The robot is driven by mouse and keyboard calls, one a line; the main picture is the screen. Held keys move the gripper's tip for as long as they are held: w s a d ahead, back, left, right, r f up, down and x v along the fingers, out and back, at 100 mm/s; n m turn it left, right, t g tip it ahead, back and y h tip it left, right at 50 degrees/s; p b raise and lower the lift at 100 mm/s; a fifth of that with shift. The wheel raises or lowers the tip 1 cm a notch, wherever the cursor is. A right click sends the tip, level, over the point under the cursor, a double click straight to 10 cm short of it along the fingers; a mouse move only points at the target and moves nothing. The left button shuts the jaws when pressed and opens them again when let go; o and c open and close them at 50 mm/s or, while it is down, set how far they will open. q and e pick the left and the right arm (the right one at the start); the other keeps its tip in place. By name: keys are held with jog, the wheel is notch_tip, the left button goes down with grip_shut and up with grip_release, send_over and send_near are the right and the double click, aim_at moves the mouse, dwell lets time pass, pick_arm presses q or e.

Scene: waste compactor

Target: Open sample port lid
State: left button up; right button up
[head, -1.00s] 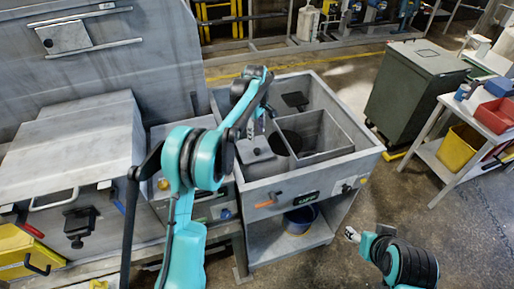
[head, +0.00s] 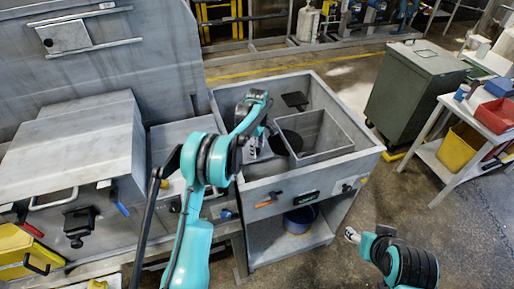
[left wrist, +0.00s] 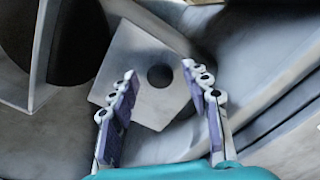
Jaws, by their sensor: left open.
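The sample port lid (left wrist: 138,48) looks like a square grey metal plate with a dark round knob (left wrist: 160,76) at its middle. In the left wrist view it lies beyond my fingers. My left gripper (left wrist: 159,70) is open and empty, one finger on each side of the knob in the picture; I cannot tell whether it touches. In the head view my left gripper (head: 252,142) is over the left part of the open grey basin unit (head: 365,138) and hides most of the lid. My right gripper (head: 352,235) is low in front of the unit, too small to read.
A square metal bin insert (head: 325,130) stands in the basin just right of my left gripper. A closed grey cabinet (head: 70,150) is at the left. A green bin (head: 415,85) and a table with a red tray (head: 497,114) stand right.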

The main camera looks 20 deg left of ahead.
pick_arm(q)
grip_shut()
jog(key=shift+r, duration=0.1)
